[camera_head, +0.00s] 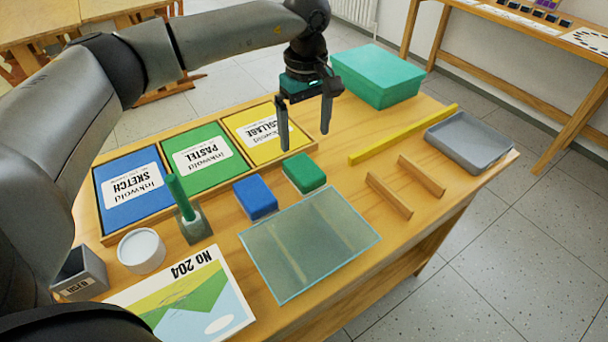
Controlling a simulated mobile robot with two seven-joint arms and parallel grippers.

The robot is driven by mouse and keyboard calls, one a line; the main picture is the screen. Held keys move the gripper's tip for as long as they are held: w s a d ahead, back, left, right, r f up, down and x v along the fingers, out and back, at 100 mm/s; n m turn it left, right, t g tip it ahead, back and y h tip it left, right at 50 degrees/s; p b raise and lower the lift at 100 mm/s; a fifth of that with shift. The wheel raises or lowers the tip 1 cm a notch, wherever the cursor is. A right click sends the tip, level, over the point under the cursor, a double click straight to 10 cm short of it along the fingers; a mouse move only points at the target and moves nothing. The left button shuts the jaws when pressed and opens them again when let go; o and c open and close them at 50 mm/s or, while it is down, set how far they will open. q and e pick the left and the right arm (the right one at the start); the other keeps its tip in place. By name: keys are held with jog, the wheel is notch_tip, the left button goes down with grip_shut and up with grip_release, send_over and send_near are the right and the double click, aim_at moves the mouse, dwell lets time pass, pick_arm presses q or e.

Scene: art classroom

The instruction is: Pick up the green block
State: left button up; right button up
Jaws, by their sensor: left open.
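The green block (304,173) lies on the wooden table, right of a blue block (255,197) and just behind a glass-like sheet (310,243). My left gripper (305,142) hangs above and behind the green block, its two fingers pointing down. The fingers are apart, with nothing between them. The block is fully in sight and clear of the fingers. My right gripper is not in view.
Behind the blocks lies a tray with blue, green and yellow pads (262,133). A teal box (377,75) stands at the back. A yellow strip (403,134), two wooden bars (389,195) and a grey tray (468,140) lie right. A green stick (180,198) stands upright left.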

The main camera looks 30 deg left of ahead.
aim_at(304, 168)
pick_arm(q)
notch_tip(304, 168, down, 4)
jog(key=shift+b, duration=0.35)
jog(key=shift+f, duration=0.5)
jog(key=shift+f+b, duration=0.3)
jog(key=shift+f, duration=0.3)
jog(key=f, duration=0.2)
jog(key=f+b, duration=0.1)
jog(key=shift+a+f, duration=0.2)
jog(key=shift+f, duration=0.65)
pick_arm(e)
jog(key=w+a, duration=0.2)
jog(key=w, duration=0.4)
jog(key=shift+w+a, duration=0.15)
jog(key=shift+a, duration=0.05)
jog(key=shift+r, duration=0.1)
pick_arm(q)
jog(key=c, duration=1.3)
